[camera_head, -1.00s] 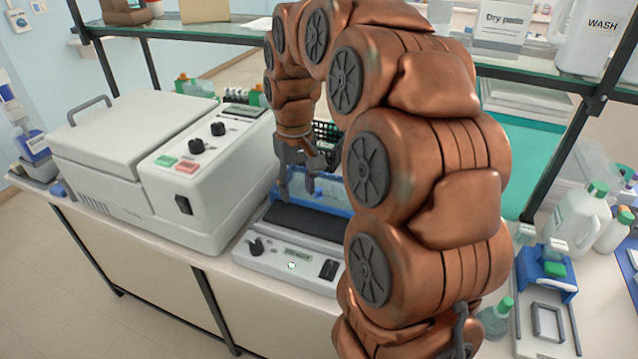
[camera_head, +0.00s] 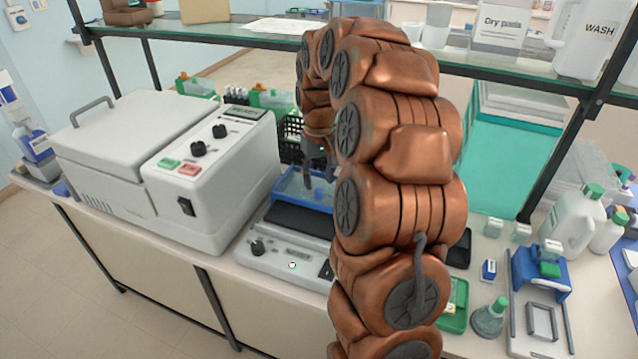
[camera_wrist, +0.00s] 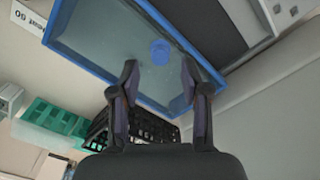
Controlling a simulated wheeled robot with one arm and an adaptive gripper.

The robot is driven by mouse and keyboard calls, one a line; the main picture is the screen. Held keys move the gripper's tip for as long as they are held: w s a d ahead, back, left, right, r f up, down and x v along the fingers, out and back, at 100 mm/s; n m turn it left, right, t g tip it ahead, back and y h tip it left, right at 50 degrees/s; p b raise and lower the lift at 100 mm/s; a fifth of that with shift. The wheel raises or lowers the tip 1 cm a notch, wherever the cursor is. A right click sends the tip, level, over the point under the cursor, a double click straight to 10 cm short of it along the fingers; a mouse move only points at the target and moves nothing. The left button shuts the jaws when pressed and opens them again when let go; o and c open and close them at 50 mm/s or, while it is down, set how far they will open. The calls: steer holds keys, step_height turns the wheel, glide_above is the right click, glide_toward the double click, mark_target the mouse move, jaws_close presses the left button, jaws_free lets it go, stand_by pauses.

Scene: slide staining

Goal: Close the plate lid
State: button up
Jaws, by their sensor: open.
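The plate lid (camera_head: 292,186) is a clear panel with a blue frame. It stands raised at the back of a low white heating plate unit (camera_head: 275,257), and the dark plate surface (camera_head: 300,219) lies uncovered in front of it. The lid fills the upper middle of the wrist view (camera_wrist: 110,45), with a blue knob (camera_wrist: 160,52) on its face. My gripper (camera_head: 318,180) is at the lid's upper part. In the wrist view my gripper (camera_wrist: 160,76) has its fingers spread, with the knob between and beyond the tips. Contact cannot be told.
A large white machine (camera_head: 165,165) stands close on the left. A black basket (camera_head: 290,140) is behind the lid and shows below it in the wrist view (camera_wrist: 135,122). A glass shelf (camera_head: 240,35) runs above. Bottles and a blue holder (camera_head: 540,270) are at the right.

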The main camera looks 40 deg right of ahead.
mark_target(319, 190)
steer(key=shift+f+p, duration=0.4)
steer(key=shift+f, duration=1.25)
jaws_close()
